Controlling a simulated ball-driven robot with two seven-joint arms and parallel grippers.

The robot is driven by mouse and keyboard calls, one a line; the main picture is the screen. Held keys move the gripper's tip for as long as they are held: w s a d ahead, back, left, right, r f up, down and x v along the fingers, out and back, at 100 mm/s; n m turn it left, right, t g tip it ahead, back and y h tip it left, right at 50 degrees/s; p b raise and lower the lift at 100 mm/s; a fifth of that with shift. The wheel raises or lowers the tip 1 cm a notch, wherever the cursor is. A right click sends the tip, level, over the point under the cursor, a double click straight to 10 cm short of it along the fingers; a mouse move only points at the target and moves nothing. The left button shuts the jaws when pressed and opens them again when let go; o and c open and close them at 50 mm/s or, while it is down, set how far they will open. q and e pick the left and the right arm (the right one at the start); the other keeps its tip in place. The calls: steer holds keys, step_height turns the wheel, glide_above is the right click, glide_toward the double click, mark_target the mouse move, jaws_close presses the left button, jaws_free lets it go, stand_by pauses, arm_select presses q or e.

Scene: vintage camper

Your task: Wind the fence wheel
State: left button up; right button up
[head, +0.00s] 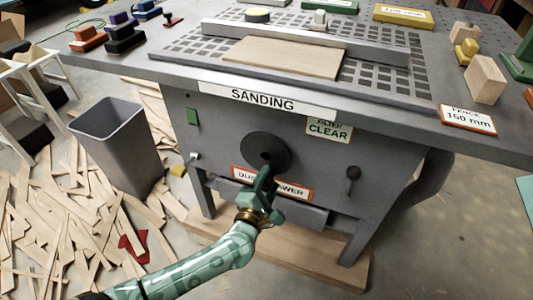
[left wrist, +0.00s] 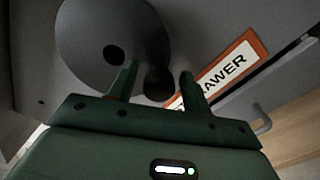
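The fence wheel is a black disc (head: 262,147) on the grey front panel of the sanding table, under the "SANDING" label. In the left wrist view the wheel (left wrist: 105,35) fills the upper left, with a dark hole near its middle. A dark round handle knob (left wrist: 157,84) shows by its lower right edge. My left gripper (head: 266,178) reaches up from below to the wheel's lower part. In the left wrist view its green fingers (left wrist: 158,68) stand apart on either side of the knob, with visible gaps; contact cannot be seen. My right gripper is out of view.
A "DUST DRAWER" label (head: 298,190) and drawer sit just below the wheel, partly behind my left gripper. A "FENCE 150 mm" card (head: 467,118) lies on the tabletop's right. A grey bin (head: 117,145) stands left among wood offcuts.

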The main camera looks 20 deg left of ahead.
arm_select(q)
steer(key=shift+s+r+p, duration=0.15)
steer(key=shift+s+p, duration=0.35)
steer(key=shift+s, duration=2)
